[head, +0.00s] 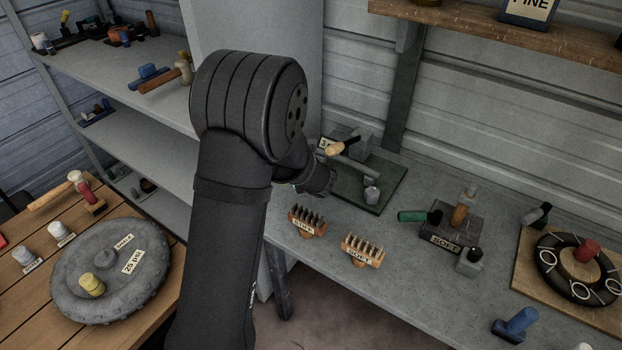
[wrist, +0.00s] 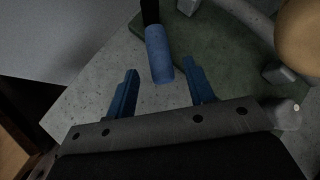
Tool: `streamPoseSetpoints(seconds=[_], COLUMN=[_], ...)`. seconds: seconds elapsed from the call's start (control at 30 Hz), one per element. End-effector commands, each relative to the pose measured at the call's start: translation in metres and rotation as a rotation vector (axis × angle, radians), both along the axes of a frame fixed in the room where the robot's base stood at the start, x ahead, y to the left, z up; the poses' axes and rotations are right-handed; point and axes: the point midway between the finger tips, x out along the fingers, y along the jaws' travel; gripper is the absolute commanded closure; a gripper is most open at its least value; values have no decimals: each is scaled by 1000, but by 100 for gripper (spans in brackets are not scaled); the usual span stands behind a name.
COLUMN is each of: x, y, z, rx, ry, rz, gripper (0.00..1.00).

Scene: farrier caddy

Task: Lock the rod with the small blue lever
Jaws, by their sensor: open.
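The small blue lever (wrist: 159,52) shows in the wrist view as a blue cylinder on a dark stem, at the edge of a green board (wrist: 225,62). My gripper (wrist: 160,67) is open, its two blue fingers on either side of the lever's near end in the picture. I see gaps on both sides; I cannot tell the depth. A grey rod (wrist: 252,16) lies over the board, beside a large tan rounded knob (wrist: 300,36). In the head view the rod (head: 354,167) sits on the green board (head: 388,187); my arm hides the lever.
Two bristled blocks, labelled STIFF (head: 307,222) and SOFT (head: 363,250), stand on the grey bench near the board. A dark SOFT block (head: 451,235) and a board with a black ring (head: 580,270) are further right. A grey panel (head: 260,25) rises behind my arm.

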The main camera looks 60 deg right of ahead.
Motion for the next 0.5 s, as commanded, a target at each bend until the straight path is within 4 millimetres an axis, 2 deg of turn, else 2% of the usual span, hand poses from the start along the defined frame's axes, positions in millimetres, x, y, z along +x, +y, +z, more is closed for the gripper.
streamPoseSetpoints(seconds=[0.2, 0.5], x=[12, 15], y=[-13, -18], z=[-17, -22], rx=[1, 0], ry=[0, 0], rz=[2, 1], gripper=[51, 51])
